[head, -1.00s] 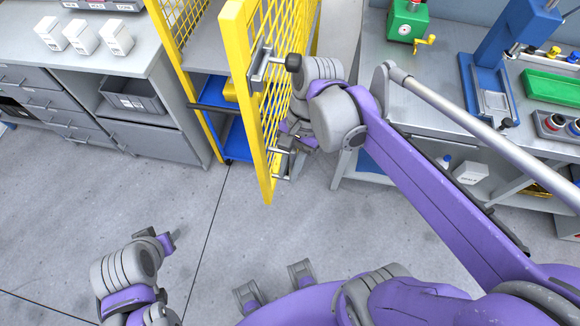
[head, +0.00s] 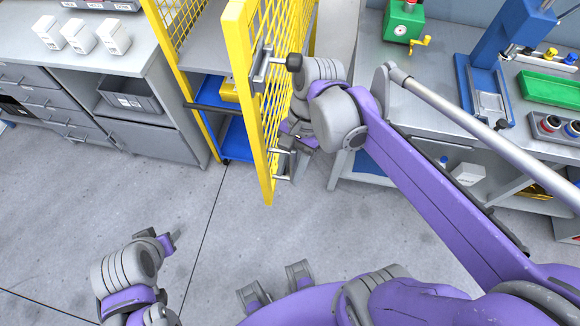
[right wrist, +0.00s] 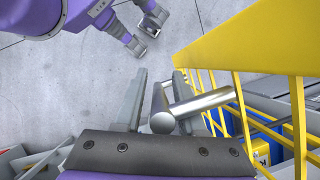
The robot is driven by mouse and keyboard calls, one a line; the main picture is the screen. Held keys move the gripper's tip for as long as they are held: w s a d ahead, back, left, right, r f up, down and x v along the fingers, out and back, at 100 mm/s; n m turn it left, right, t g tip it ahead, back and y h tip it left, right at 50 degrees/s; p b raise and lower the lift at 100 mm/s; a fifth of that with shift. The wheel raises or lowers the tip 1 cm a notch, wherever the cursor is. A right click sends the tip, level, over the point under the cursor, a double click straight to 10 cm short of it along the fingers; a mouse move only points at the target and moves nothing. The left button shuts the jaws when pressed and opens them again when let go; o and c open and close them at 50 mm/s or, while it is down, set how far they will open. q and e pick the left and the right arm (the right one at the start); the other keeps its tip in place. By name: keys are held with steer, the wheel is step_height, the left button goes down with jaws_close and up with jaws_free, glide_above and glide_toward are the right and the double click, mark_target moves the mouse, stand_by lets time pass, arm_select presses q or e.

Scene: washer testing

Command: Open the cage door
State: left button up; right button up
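The yellow mesh cage door (head: 250,110) stands swung out toward me, seen nearly edge-on in the head view. Its frame also shows at the right of the right wrist view (right wrist: 240,50). A metal handle (right wrist: 200,105) sticks out from the door in the right wrist view. My right gripper (right wrist: 160,90) is at this handle, one finger on either side. A narrow gap shows beside the left finger, so it looks open around the handle. My left gripper (head: 160,240) hangs over bare floor at lower left, away from the door. Its finger gap is not clear.
A grey drawer bench (head: 130,125) with white boxes (head: 80,37) stands left of the cage. A workbench (head: 420,60) with a blue press (head: 485,60) and a green device (head: 404,22) is at right. The floor (head: 100,205) in front is clear.

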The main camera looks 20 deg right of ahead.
steer(key=shift+o, duration=0.4)
steer(key=shift+r, duration=0.1)
steer(key=v, duration=1)
steer(key=shift+d+r+p, duration=0.2)
steer(key=shift+r+p, duration=0.1)
steer(key=shift+w, duration=0.1)
